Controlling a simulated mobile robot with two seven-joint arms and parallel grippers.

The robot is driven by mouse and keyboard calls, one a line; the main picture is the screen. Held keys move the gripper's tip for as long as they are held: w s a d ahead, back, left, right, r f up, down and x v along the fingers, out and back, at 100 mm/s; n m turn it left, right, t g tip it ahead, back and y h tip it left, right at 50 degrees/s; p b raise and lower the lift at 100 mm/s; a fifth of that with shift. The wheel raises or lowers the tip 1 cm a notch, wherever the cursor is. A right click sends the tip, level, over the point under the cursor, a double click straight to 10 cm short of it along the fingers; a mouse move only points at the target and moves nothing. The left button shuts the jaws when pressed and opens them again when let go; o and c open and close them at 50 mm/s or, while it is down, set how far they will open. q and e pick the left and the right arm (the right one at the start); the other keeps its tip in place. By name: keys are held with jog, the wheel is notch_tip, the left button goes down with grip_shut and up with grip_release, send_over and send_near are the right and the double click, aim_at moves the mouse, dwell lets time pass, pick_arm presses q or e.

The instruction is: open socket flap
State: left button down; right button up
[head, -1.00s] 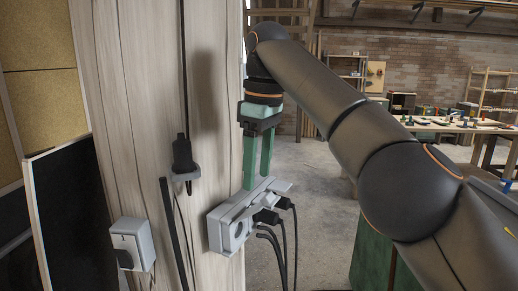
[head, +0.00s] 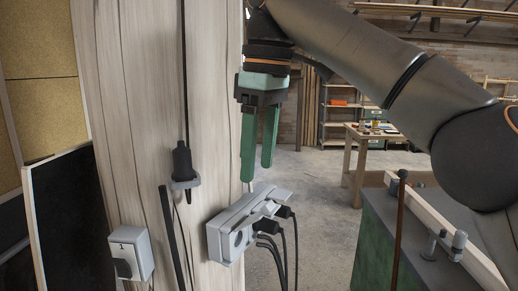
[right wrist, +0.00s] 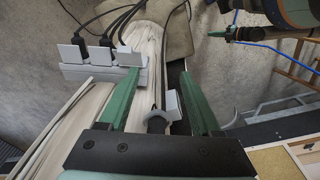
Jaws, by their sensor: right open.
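A grey socket strip (head: 218,240) is fixed low on the wooden post in the head view. Black plugs sit in its right part; a round socket face at its left end has no plug. In the right wrist view the strip (right wrist: 105,74) shows pale flap plates standing out, and the unplugged end's flap (right wrist: 129,57) is nearest my fingers. My right gripper (head: 257,174) is open and empty, fingers down, just above the strip. It also shows in the right wrist view (right wrist: 163,67); contact with the flap cannot be told.
The wooden post (head: 217,110) holds a black plug in a bracket (head: 183,164) and a separate grey socket box (head: 131,250). Black cables (head: 284,250) hang from the strip. A green cabinet (head: 373,235) stands at right. Open floor lies between it and the post.

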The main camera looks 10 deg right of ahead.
jog(key=s+r, duration=0.3)
jog(key=s, duration=0.3)
jog(key=shift+s+a, duration=0.2)
jog(key=shift+a, duration=0.2)
jog(key=shift+f, duration=0.1)
